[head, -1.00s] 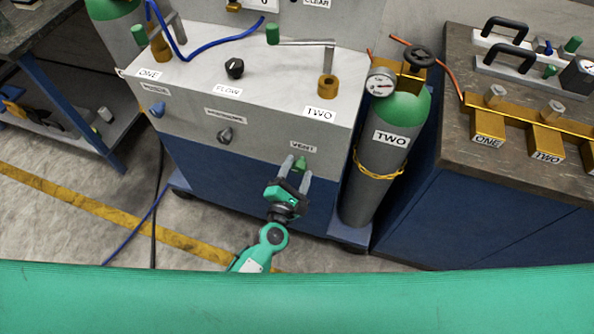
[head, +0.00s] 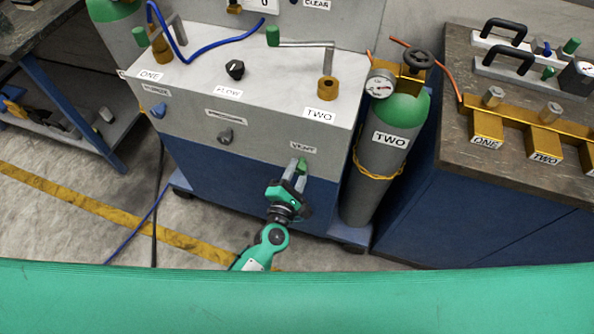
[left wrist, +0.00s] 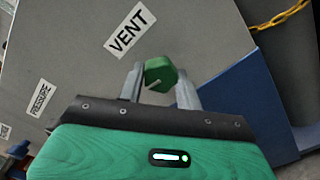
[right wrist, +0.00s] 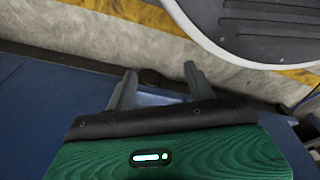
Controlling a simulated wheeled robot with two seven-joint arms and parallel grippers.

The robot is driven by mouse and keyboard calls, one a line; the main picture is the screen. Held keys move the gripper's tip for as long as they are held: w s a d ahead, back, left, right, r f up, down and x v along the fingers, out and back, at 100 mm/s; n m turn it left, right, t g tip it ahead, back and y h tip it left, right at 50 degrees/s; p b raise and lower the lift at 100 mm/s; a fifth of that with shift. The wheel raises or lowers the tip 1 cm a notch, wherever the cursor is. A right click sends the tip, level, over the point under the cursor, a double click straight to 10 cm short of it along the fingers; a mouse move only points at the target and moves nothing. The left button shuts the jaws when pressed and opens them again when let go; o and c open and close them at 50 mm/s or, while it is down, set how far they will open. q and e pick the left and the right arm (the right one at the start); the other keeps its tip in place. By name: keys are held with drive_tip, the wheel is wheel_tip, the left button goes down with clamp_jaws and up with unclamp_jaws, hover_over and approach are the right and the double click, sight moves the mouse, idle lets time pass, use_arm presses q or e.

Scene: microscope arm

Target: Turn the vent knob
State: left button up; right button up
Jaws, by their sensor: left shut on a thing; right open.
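The green vent knob (head: 303,166) sits on the grey front panel of the cart, just below the VENT label (head: 303,148). In the left wrist view the knob (left wrist: 160,74) is between the two fingers, with a pale mark on its face, and the VENT label (left wrist: 130,30) is above it. My left gripper (head: 298,172) is shut on the knob; it also shows in the left wrist view (left wrist: 160,82). My right gripper (right wrist: 161,80) is open and empty in the right wrist view, away from the panel.
A grey cylinder with a green top, labelled TWO (head: 390,140), stands right of the cart, with a yellow chain around it. A blue knob (head: 158,110), a grey knob (head: 225,136) and a black FLOW knob (head: 235,69) are on the cart. A bench (head: 450,150) stands at the right.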

use_arm(q)
drive_tip(key=m+p, duration=0.3)
drive_tip(key=m, duration=0.3)
drive_tip(key=shift+r, duration=0.15)
drive_tip(key=m+p, duration=0.2)
drive_tip(key=m, duration=0.3)
drive_tip(key=shift+m, duration=0.4)
drive_tip(key=shift+m+p, duration=0.7)
drive_tip(key=shift+m, duration=1.2)
drive_tip(key=shift+m+p, duration=0.3)
drive_tip(key=shift+p, duration=0.05)
use_arm(e)
drive_tip(key=s+d+f, duration=0.1)
drive_tip(key=s+f, duration=0.1)
drive_tip(key=s, duration=0.4)
drive_tip(key=s+d+f, duration=0.2)
drive_tip(key=s, duration=0.4)
drive_tip(key=shift+g, duration=0.3)
drive_tip(key=shift+w+a+f, duration=0.1)
drive_tip(key=shift+w+a, duration=0.1)
drive_tip(key=shift+w, duration=0.05)
